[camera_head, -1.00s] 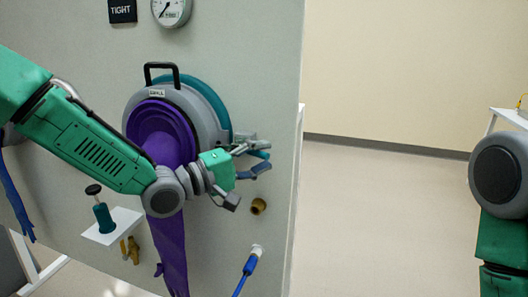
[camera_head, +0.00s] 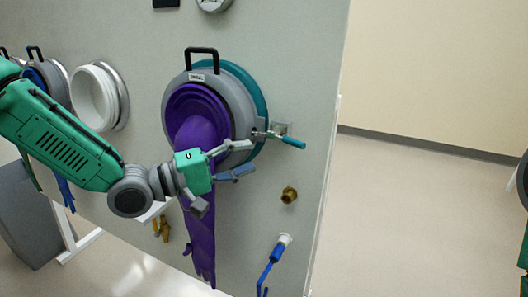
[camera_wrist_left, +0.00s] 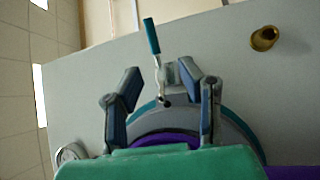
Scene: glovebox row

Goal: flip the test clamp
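The test clamp (camera_head: 273,134) is a small metal toggle clamp with a teal-tipped handle, at the right side of the grey glove port ring (camera_head: 243,112). Its handle points right and slightly down, away from the ring. In the left wrist view the clamp handle (camera_wrist_left: 152,37) shows ahead, beyond the fingers. My left gripper (camera_head: 243,159) is open and empty, to the left of and below the clamp, in front of the ring's lower right. In the left wrist view its fingers (camera_wrist_left: 160,74) stand apart on both sides of the clamp's line. I see no contact with the clamp. My right gripper is out of view.
A purple glove (camera_head: 200,235) hangs from the port. A brass fitting (camera_head: 289,195) and a blue-handled valve (camera_head: 272,262) sit below the clamp. A white port (camera_head: 96,98) is at the left. Open floor (camera_head: 420,220) lies right of the panel.

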